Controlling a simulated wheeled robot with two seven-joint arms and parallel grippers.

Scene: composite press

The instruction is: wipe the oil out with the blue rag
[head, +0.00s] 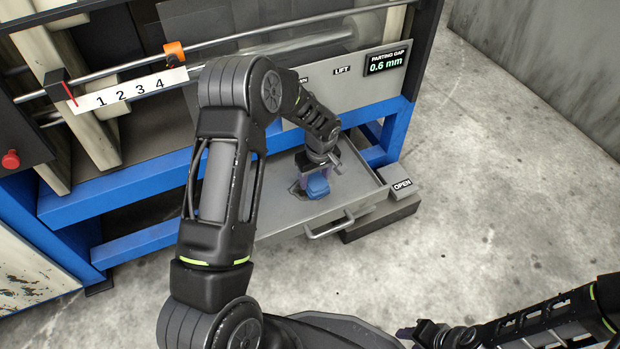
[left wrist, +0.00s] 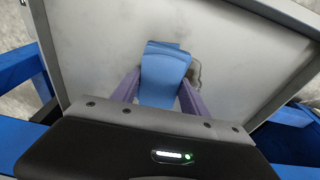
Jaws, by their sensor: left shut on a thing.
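The blue rag (head: 316,186) is between the fingers of my left gripper (head: 315,180), low over the floor of the open grey drawer (head: 290,212). In the left wrist view the rag (left wrist: 163,72) shows as a folded blue piece between the two purple fingers of the left gripper (left wrist: 160,92), which is shut on it. A small grey-brown patch (left wrist: 194,72) shows just beside the rag; it may be oil, but most of it is hidden. I cannot tell whether the rag touches the drawer floor. My right gripper (head: 430,333) is at the bottom edge, dark and partly cut off.
The blue-framed press (head: 140,190) stands behind the drawer. The drawer has a front handle (head: 329,225) and raised walls. A pedal marked OPEN (head: 402,186) is at its right. A display (head: 386,63) reads parting gap 0.6 mm. The concrete floor at right is clear.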

